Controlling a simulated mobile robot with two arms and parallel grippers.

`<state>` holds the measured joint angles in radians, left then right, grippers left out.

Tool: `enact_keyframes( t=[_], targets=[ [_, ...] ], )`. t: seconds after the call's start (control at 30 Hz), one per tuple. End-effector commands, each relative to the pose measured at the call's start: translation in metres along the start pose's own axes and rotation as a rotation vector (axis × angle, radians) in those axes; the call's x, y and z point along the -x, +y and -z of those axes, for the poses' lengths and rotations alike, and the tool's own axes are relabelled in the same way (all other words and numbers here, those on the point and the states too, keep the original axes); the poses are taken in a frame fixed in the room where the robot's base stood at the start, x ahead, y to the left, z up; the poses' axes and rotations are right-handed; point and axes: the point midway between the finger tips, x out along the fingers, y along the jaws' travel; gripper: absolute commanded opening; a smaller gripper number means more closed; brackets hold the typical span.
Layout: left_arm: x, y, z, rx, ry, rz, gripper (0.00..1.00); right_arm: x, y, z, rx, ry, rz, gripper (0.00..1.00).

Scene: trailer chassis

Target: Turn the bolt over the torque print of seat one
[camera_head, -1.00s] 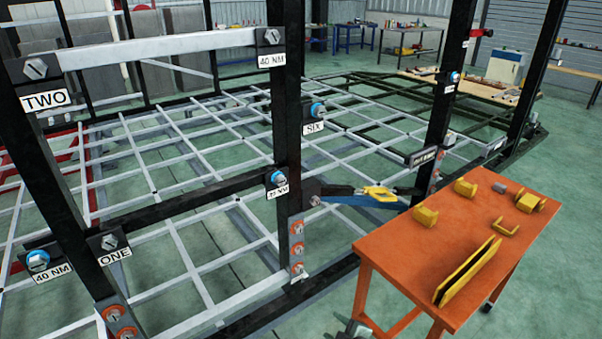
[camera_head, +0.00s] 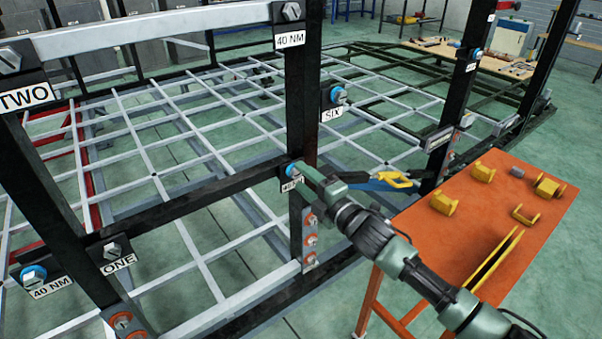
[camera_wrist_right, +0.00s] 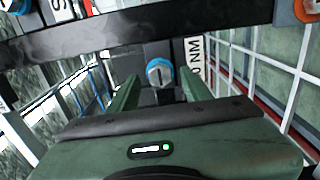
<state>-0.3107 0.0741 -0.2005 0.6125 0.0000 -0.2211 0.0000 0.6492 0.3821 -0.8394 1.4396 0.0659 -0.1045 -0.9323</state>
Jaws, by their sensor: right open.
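The seat one plate (camera_head: 113,250) has a grey slotted bolt and the label ONE, at the left end of the lower black crossbar. At the crossbar's right end, a bolt with a blue collar (camera_head: 291,170) sits above an NM label, partly hidden by my right gripper (camera_head: 304,176). In the right wrist view this bolt (camera_wrist_right: 160,73) is seen between the two open fingers, with gaps on both sides, and the NM label (camera_wrist_right: 194,65) is beside it. Another blue-collared bolt (camera_head: 33,275) with a 40 NM label is at the far left. My left gripper is out of view.
Black upright posts (camera_head: 302,80) stand near my right gripper. A blue and yellow tool (camera_head: 385,181) is behind my right arm. An orange table (camera_head: 480,220) with several yellow brackets (camera_head: 443,203) is at the right. Seat six (camera_head: 333,100) is beyond the post.

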Motion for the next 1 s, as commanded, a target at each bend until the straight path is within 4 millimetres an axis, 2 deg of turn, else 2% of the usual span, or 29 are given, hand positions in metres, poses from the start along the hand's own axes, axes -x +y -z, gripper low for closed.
enact_keyframes(
  t=[0.2,0.47,0.5,0.67,1.0],
  targets=[
    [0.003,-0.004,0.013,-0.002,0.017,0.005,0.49,-0.016,0.000,0.000,-0.001,-0.001,0.001,0.49],
    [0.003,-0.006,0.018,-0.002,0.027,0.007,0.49,-0.017,-0.001,0.000,-0.001,-0.001,0.001,0.49],
    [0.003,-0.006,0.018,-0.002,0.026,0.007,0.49,-0.017,-0.001,0.000,-0.001,-0.001,0.001,0.44],
    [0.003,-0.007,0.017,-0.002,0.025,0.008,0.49,-0.017,-0.001,-0.001,-0.001,-0.001,0.001,0.00],
    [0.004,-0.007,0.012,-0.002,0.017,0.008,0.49,-0.017,-0.001,-0.001,-0.034,-0.001,0.002,0.00]
  ],
)
